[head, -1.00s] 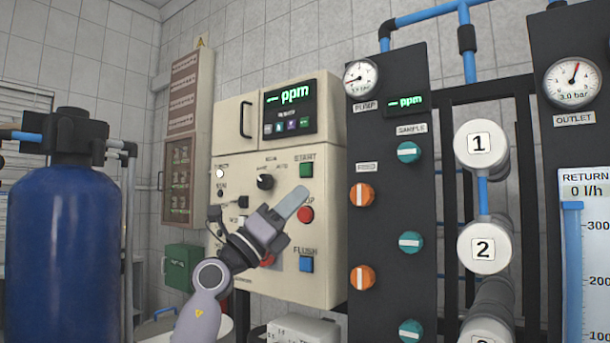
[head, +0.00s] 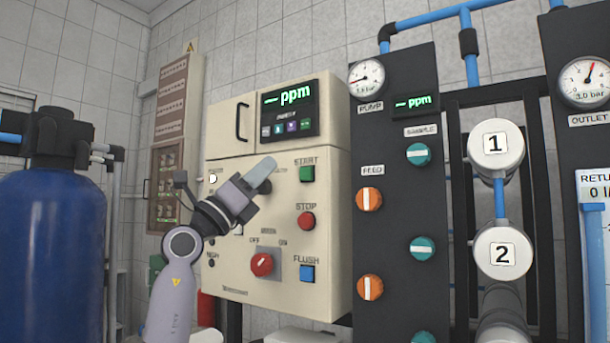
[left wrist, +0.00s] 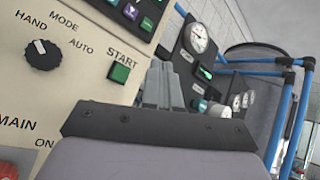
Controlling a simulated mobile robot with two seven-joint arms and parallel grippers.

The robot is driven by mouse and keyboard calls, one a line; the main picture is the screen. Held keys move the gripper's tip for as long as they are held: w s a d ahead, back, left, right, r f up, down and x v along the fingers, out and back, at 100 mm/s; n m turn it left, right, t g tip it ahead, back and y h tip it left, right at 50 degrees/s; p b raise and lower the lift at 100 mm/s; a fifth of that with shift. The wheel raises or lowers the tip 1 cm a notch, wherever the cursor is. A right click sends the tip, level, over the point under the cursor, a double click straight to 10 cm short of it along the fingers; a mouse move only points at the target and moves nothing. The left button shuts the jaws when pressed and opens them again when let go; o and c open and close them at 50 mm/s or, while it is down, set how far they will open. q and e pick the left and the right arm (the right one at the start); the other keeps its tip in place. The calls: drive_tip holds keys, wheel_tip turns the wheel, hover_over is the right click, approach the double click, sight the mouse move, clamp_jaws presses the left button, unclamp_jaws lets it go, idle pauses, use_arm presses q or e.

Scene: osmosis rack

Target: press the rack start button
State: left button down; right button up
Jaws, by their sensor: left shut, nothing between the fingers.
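The green START button (head: 307,174) is on the cream control panel (head: 282,290), in the upper right of its front, under the START label. It also shows in the left wrist view (left wrist: 120,73), left of the fingers. My left gripper (head: 265,170) is shut and empty. Its fingertips are left of the START button in the head view and look apart from it. In the left wrist view the shut fingers (left wrist: 163,82) point up past the button's right side. The gripper hides part of the mode knob in the head view. My right gripper is not in view.
Below START are the red STOP button (head: 306,221) and the blue FLUSH button (head: 307,273). A red switch (head: 262,264) is lower left. A display (head: 290,108) is above. A dark valve column (head: 393,200) stands right of the panel, and a blue tank (head: 52,260) left.

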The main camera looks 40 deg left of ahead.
sight(306, 174)
use_arm(q)
drive_tip(key=w, duration=0.6)
drive_tip(key=w+a+p, duration=0.1)
drive_tip(key=w, duration=0.1)
drive_tip(key=shift+w, duration=0.4)
idle(0.9)
drive_tip(key=shift+w, duration=0.1)
idle(0.9)
drive_tip(key=shift+w, duration=0.3)
